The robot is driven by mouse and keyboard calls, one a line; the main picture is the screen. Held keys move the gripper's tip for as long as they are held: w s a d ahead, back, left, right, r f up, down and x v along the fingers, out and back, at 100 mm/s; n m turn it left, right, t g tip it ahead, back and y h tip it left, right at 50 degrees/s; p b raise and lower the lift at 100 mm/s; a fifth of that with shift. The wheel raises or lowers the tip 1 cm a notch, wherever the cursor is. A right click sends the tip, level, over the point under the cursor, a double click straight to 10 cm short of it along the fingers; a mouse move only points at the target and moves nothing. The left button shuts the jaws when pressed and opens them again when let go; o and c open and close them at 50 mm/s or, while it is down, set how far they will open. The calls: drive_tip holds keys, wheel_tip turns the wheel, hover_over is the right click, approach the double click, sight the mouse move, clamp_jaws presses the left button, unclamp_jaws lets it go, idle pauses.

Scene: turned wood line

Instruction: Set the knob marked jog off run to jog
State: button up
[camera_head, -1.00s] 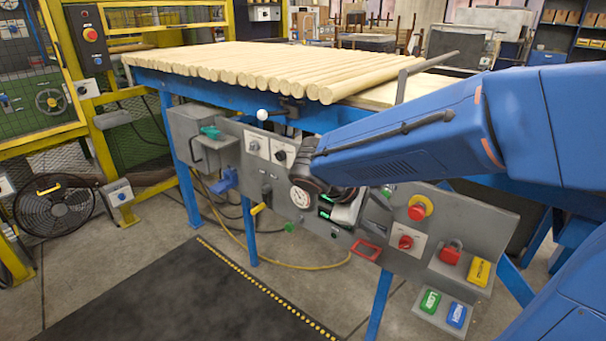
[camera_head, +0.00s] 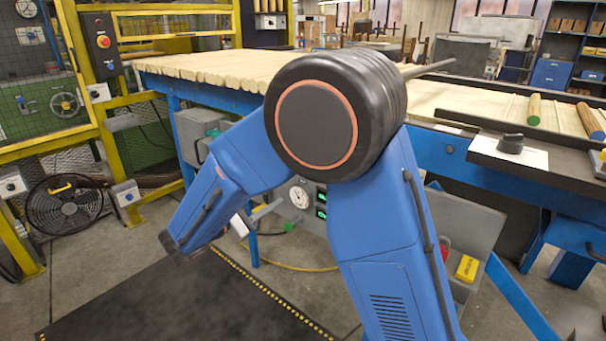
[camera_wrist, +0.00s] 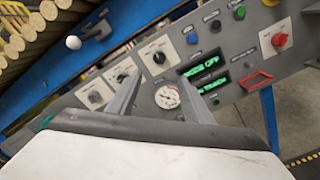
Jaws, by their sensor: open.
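No label reading jog, off or run is legible, so I cannot tell which knob is the named one. In the wrist view, a black knob on a white plate (camera_wrist: 158,56) is on the grey panel (camera_wrist: 228,58), just beyond the fingertips. Two smaller knobs on white plates, a middle one (camera_wrist: 122,75) and a left one (camera_wrist: 95,97), lie to its left. In the head view my arm hides most of the panel. A black knob (camera_head: 510,143) on a white plate is at the table's right.
Wood rods (camera_head: 220,66) lie on the blue table. A fan (camera_head: 64,205) stands at the left. The dark mat (camera_head: 150,310) is clear.

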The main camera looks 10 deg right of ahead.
drive_tip(key=x, duration=1.7)
drive_tip(key=shift+w+d, duration=0.1)
drive_tip(key=c, duration=1.1)
drive_tip(key=shift+o, duration=0.2)
drive_tip(key=shift+n, duration=4.5)
